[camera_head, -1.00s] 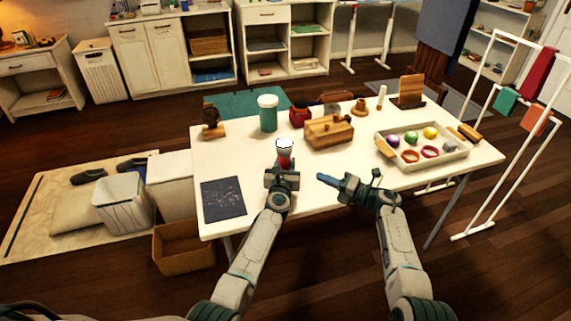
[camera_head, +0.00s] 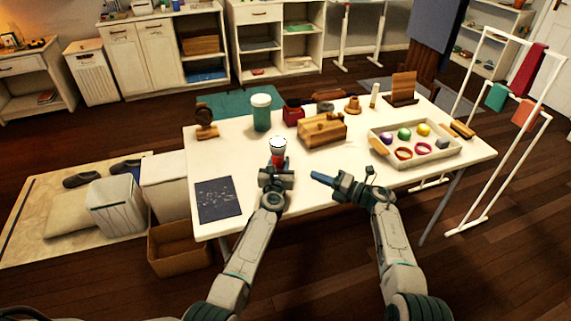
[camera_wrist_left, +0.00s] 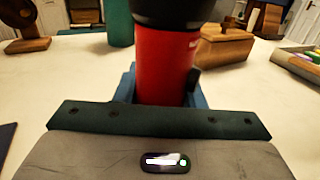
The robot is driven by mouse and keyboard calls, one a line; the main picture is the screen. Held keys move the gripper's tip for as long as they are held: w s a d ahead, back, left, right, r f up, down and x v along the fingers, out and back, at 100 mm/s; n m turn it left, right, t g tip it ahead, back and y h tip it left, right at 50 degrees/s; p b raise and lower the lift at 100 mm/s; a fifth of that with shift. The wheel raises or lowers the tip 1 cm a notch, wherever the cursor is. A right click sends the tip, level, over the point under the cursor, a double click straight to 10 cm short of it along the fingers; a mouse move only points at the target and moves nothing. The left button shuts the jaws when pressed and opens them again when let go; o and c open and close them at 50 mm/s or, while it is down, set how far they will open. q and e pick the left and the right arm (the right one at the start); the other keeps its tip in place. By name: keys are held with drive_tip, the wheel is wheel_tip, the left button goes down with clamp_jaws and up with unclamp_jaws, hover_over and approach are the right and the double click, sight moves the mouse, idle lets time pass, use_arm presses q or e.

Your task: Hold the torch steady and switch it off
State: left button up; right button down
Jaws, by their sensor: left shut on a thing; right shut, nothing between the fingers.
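The torch (camera_head: 278,152) is red with a dark head and a pale, bright top face. It stands upright over the table (camera_head: 245,205), held in my left gripper (camera_head: 277,168). In the left wrist view the torch's red body (camera_wrist_left: 165,65) rises between the blue fingers, with a small dark part on its right side. Its lower end is hidden by the gripper. My right gripper (camera_head: 322,178) is shut and empty, to the right of the torch and apart from it, its fingers pointing left toward it.
Behind the torch are a teal jar (camera_head: 261,113) and a wooden box (camera_head: 322,130). A white tray (camera_head: 418,159) with coloured balls and rings is at the right. A dark sheet (camera_head: 216,200) lies at front left. The table front between the arms is clear.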

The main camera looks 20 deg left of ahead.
sight(285, 163)
idle(0.9)
drive_tip(key=n, duration=0.1)
drive_tip(key=r+n, duration=0.1)
drive_tip(key=n, duration=0.1)
drive_tip(key=shift+s+a+h, duration=0.1)
drive_tip(key=shift+h, duration=0.2)
drive_tip(key=r+n+h, duration=0.1)
drive_tip(key=n, duration=0.2)
drive_tip(key=r+n+h, duration=0.1)
drive_tip(key=n, duration=0.3)
drive_tip(key=d+r+n+g, duration=0.1)
drive_tip(key=n, duration=0.2)
drive_tip(key=shift+r+n+h, duration=0.25)
drive_tip(key=shift+n+h, duration=0.15)
drive_tip(key=x, duration=1)
